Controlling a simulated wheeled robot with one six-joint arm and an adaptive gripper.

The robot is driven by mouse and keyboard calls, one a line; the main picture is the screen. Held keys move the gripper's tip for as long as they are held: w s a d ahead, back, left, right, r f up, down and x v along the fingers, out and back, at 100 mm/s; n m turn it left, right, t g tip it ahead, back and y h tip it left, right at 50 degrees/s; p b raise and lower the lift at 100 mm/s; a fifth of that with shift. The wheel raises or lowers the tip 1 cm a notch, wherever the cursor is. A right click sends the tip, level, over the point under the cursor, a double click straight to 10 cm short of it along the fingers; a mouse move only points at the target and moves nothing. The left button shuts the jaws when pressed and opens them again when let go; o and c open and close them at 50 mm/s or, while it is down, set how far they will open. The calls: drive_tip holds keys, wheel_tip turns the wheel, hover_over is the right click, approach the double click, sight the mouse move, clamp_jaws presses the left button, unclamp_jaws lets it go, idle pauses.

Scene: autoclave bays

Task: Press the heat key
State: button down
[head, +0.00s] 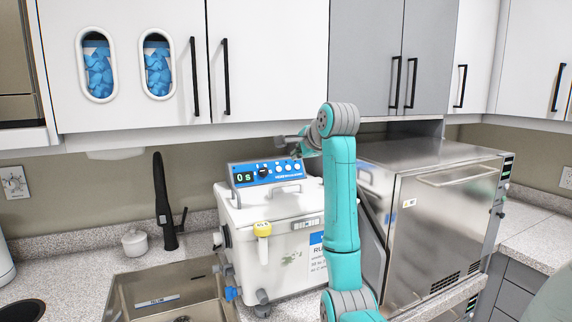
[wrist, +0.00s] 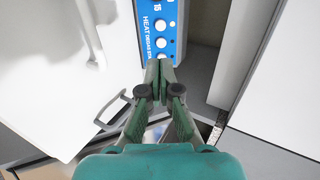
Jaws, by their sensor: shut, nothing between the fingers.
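The blue control panel (head: 262,174) sits on top of a white machine and shows a green "0 s" display (head: 244,177), a black knob and a row of pale round keys. In the wrist view the panel (wrist: 171,30) appears turned on its side. The heat key (wrist: 160,25) is the round key beside the word HEAT, with other keys below it. My gripper (wrist: 159,64) is shut and empty. Its tips overlap the panel's lower end in the wrist view, below the heat key. In the head view my gripper (head: 283,140) is above the panel's right part; contact cannot be told.
A sink (head: 165,290) and black tap (head: 164,205) are on the left. White cabinets (head: 270,60) hang above.

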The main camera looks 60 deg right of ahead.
sight(279, 169)
drive_tip(key=x, duration=1.3)
drive_tip(key=shift+w+d+f, duration=0.1)
drive_tip(key=shift+w+f, duration=0.1)
drive_tip(key=shift+w, duration=0.05)
